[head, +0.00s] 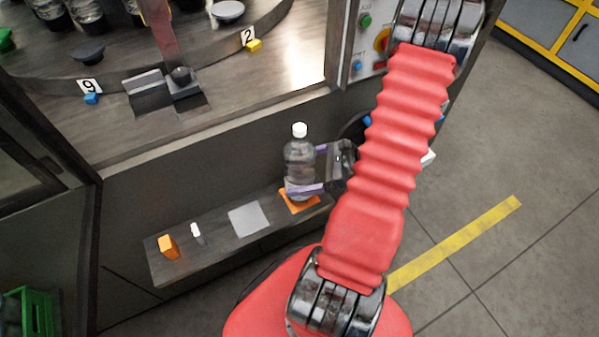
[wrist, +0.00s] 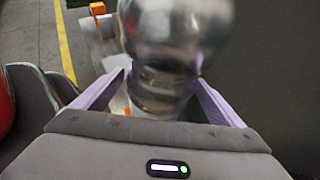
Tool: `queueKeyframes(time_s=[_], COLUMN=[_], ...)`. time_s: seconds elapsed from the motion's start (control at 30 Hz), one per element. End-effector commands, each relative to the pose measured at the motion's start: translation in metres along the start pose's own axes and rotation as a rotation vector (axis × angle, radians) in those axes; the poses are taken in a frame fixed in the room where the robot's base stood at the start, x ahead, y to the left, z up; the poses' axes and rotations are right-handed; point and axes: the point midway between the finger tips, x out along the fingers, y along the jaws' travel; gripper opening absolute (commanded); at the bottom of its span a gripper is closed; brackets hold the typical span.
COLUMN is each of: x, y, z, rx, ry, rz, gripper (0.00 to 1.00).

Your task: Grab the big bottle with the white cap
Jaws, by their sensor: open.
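The big clear bottle (head: 300,160) with a white cap (head: 299,130) stands upright on an orange square (head: 303,203) at the right end of a grey shelf. My gripper (head: 308,172) reaches it from the right, with its purple fingers at the bottle. In the wrist view the bottle (wrist: 165,60) fills the upper middle, blurred, and the purple fingers of my gripper (wrist: 155,95) stand open on either side of it. The cap is not clear in the wrist view. Whether a finger touches the bottle I cannot tell.
The shelf (head: 212,246) also holds a pale square (head: 248,217), a small white item (head: 197,232) and an orange block (head: 168,247). The machine's dark front wall (head: 215,160) rises behind it. Open floor with a yellow line (head: 455,243) lies to the right.

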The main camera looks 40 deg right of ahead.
Motion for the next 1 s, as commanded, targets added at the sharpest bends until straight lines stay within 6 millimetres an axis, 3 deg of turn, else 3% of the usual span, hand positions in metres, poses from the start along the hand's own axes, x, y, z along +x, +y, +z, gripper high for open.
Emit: queueKeyframes(time_s=[0.17,1.0], x=[-0.0001,-0.0001], y=[0.0000,-0.0001], z=[0.0001,0.0001], rx=[0.000,0.000], ry=[0.000,0.000], rz=[0.000,0.000], gripper=[0.91,0.32])
